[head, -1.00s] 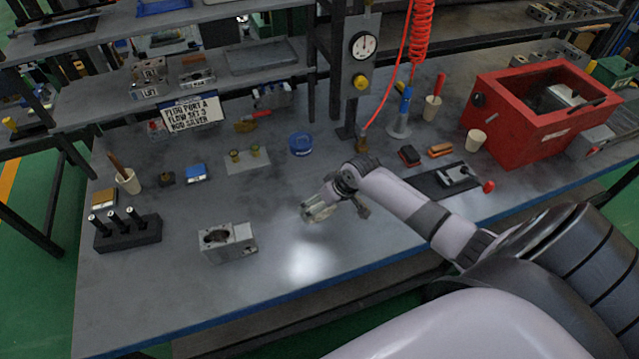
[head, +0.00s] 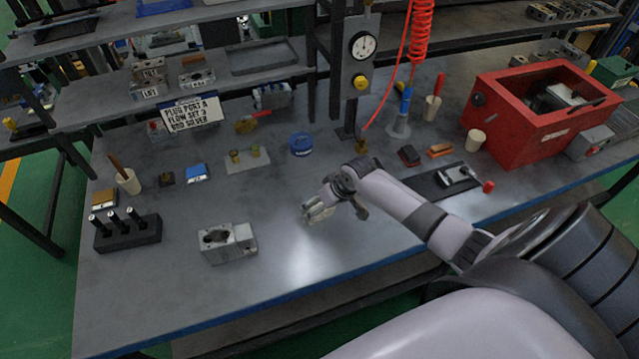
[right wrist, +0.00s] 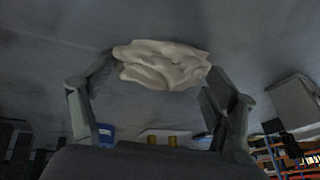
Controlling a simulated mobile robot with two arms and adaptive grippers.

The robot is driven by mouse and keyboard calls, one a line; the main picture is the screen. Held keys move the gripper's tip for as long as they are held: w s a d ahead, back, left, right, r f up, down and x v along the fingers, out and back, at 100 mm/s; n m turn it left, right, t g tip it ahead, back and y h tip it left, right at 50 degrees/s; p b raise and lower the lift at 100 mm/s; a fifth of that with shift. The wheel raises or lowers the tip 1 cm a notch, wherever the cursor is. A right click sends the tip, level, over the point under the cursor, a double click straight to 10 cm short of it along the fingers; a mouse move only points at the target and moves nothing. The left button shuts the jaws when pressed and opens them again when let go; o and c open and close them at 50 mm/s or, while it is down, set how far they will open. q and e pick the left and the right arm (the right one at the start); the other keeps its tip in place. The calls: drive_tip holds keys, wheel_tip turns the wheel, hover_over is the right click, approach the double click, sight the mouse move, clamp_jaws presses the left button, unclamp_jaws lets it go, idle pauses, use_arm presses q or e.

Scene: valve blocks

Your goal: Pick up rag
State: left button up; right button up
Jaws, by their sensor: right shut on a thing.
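The rag (right wrist: 162,65) is a crumpled, cream-coloured cloth in the right wrist view. It lies between the two fingertips of my right gripper (right wrist: 158,82), which are closed in on its left and right sides. In the head view my right gripper (head: 318,212) is low over the middle of the workbench (head: 370,262). A small pale edge of the rag (head: 318,219) shows under the fingers there; the rest is hidden by the gripper. I cannot tell if the rag is clear of the bench top. My left gripper is not in view.
A metal valve block (head: 228,244) stands left of the gripper. A black holder (head: 128,236) with upright tools is farther left. A blue round container (head: 301,145) is behind, and a red box (head: 540,110) stands at the right. The bench front is clear.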

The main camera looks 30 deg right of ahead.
wheel_tip(320, 180, up, 20)
drive_tip(key=shift+b, duration=1.1)
drive_tip(key=o, duration=0.5)
drive_tip(key=shift+c, duration=0.2)
clamp_jaws()
